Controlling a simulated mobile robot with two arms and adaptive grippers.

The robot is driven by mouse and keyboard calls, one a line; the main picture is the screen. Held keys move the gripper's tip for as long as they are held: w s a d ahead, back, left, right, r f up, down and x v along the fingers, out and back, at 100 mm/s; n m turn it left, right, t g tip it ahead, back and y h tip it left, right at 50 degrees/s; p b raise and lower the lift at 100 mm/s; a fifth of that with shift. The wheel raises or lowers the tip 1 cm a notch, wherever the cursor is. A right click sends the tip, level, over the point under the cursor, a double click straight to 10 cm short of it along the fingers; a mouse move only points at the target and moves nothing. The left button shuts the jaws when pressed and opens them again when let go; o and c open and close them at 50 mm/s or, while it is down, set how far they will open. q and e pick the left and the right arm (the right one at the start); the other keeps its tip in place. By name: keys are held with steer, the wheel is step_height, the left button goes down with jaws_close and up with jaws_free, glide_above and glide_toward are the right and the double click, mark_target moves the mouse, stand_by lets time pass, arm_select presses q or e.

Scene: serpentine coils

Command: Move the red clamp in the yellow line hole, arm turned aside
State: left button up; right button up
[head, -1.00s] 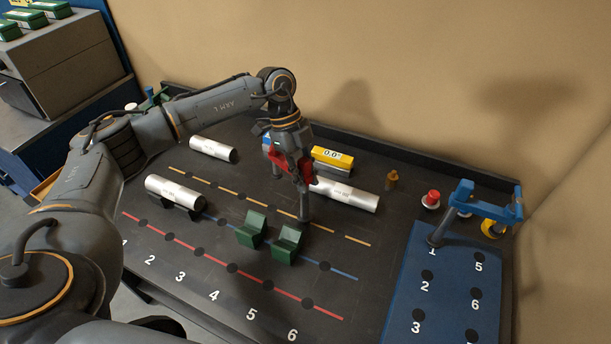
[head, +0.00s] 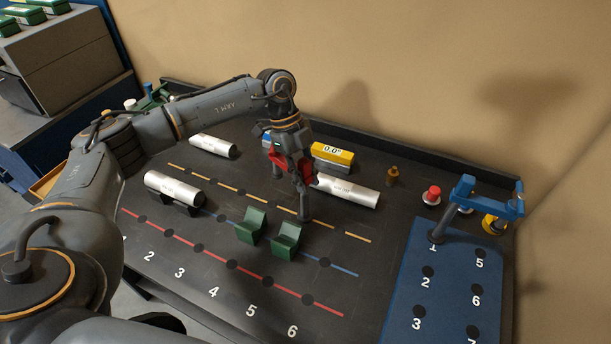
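The red clamp (head: 277,156) is between the fingers of my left gripper (head: 293,160), which looks shut on it. The fingers hide part of the clamp. Its dark post points down at the yellow dashed line (head: 238,198), with the post's foot at the line near the right green block. I cannot tell whether the post is in a hole or only touching the board. My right gripper is out of view.
Green V-blocks (head: 251,227) stand just left of the post. A silver cylinder (head: 346,190) and a yellow gauge (head: 332,155) lie close behind and to the right. A blue clamp (head: 485,198) stands on the numbered blue mat (head: 398,290). Another cylinder (head: 174,187) rests on the left.

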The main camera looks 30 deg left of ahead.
arm_select(q)
steer(key=o, duration=0.3)
steer(key=v, duration=1.2)
